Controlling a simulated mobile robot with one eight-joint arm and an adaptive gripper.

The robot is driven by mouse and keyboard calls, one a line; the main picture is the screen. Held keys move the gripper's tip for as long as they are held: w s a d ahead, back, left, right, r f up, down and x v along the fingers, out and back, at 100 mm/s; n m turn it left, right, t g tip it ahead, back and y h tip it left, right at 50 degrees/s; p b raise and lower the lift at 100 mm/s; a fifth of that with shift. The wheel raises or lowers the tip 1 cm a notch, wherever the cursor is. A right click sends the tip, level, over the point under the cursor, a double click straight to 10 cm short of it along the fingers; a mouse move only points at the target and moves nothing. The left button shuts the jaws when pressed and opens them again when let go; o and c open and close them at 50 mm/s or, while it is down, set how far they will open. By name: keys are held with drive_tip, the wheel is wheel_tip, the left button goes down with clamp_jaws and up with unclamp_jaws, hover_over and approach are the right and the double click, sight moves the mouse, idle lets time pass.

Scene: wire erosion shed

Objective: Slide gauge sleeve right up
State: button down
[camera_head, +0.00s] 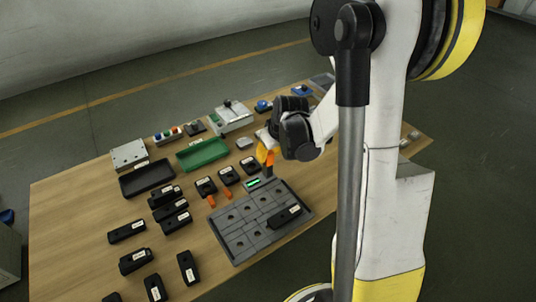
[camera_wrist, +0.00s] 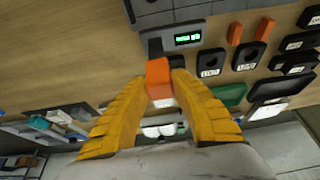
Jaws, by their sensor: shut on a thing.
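The gauge (camera_wrist: 175,39) has a dark grey body with a lit green display and stands at the edge of the grey slotted plate. In the head view its display (camera_head: 252,184) is just below my gripper (camera_head: 265,156). An orange block, apparently the gauge sleeve (camera_wrist: 157,70), sits between the yellow fingertips of my gripper (camera_wrist: 160,86) in the wrist view. My gripper is shut on it. A dark post (camera_wrist: 155,47) shows just beyond the sleeve. My fingers hide much of the sleeve in the head view, and its exact height on the post cannot be told.
The grey slotted plate (camera_head: 238,236) carries a black block (camera_head: 284,217). Black blocks with holes (camera_head: 206,187) and orange pieces (camera_head: 228,194) lie to its upper left. A green tray (camera_head: 203,153) and black tray (camera_head: 147,179) stand farther back.

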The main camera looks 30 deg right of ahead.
drive_tip(key=shift+r+p, duration=0.5)
drive_tip(key=shift+r, duration=0.4)
drive_tip(key=shift+f, duration=0.1)
drive_tip(key=c, duration=1.1)
unclamp_jaws()
drive_tip(key=v, duration=1.2)
